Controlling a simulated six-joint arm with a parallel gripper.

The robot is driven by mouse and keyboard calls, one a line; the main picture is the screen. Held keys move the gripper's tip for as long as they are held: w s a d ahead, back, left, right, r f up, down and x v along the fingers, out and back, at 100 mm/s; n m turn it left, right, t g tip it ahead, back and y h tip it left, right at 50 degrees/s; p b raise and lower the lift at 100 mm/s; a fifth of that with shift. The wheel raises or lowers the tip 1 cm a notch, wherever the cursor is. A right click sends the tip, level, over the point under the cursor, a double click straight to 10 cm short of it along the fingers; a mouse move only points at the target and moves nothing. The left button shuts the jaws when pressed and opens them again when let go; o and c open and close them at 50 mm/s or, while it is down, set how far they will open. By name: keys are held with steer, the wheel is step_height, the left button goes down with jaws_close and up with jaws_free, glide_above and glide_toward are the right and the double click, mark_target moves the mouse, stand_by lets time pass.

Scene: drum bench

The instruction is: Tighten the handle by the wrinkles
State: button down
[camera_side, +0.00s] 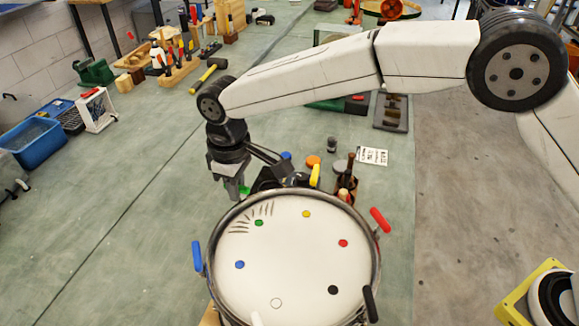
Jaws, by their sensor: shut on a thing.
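A round drum (291,265) with a white head lies in the lower middle. Coloured dots ring its head, and dark wrinkles (240,226) fan out near the green dot (259,223) at the upper left. Coloured handles stand around the rim: blue (197,256), yellow (315,175), red (380,220), black (370,303) and white (257,319). The green handle (244,191) is mostly hidden by my gripper. My gripper (237,190) points down at the rim beside the wrinkles, shut on the green handle.
A bottle (350,168), small jars and a card (373,156) stand behind the drum. A hammer (208,75), tool racks and a blue bin (33,142) are farther back and left. The green bench left of the drum is clear.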

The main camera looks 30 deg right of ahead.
steer(key=c, duration=0.6)
jaws_free()
steer(key=shift+c, duration=0.2)
steer(key=shift+r, duration=3.95)
steer(key=shift+d, duration=0.1)
steer(key=s+d+f+m+t, duration=0.1)
steer(key=d+f+m, duration=0.1)
steer(key=d, duration=0.9)
steer(key=d+f+m+t, duration=0.1)
steer(key=d+f+m, duration=0.15)
steer(key=d, duration=0.85)
steer(key=s+d+f+m, duration=0.2)
steer(key=s+d+f, duration=0.1)
steer(key=s+d, duration=0.3)
steer(key=s+d+f+m, duration=0.2)
steer(key=s+d, duration=0.4)
steer(key=s, duration=0.4)
steer(key=shift+s+f+t, duration=0.25)
steer(key=shift+f+t, duration=0.05)
steer(key=shift+f, duration=0.1)
